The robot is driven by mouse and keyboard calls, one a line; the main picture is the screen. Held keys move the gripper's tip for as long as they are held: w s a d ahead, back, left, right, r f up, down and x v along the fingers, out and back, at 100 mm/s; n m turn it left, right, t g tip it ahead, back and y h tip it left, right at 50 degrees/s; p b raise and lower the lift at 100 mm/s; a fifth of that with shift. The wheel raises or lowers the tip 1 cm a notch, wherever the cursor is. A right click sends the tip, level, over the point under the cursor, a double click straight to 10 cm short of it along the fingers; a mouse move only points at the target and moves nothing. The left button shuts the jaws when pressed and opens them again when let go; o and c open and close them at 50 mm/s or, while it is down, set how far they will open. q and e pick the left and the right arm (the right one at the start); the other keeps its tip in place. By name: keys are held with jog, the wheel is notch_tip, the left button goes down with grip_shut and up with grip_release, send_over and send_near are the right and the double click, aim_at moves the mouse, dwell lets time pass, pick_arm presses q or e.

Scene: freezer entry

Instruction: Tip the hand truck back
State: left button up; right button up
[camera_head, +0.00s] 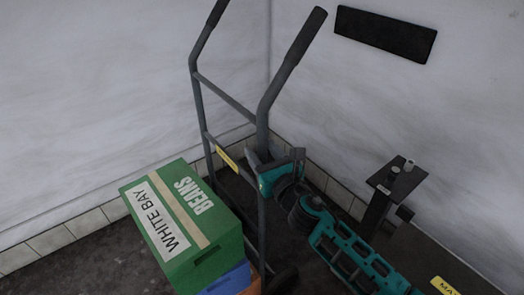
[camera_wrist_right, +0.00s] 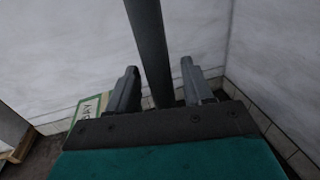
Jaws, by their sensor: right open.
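The hand truck (camera_head: 263,136) stands upright by the wall corner in the head view, with two dark handles at its top and a yellow label on a crossbar. A green box (camera_head: 190,225) marked BEANS is stacked on a blue one at its front. My right gripper (camera_head: 275,162) is at the right upright, about mid-height. In the right wrist view my open right gripper (camera_wrist_right: 158,88) has one finger on each side of a dark upright bar (camera_wrist_right: 150,50) of the truck. I cannot tell whether either finger touches it. My left gripper is not in view.
A blue box (camera_head: 228,280) and an orange-brown one lie under the green box. A dark post with a small flat top (camera_head: 398,180) stands at the right. A black plate (camera_head: 385,34) is on the back wall. White walls close in behind the truck.

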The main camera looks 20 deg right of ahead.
jog(key=shift+w, duration=0.3)
jog(key=shift+c, duration=0.4)
grip_shut()
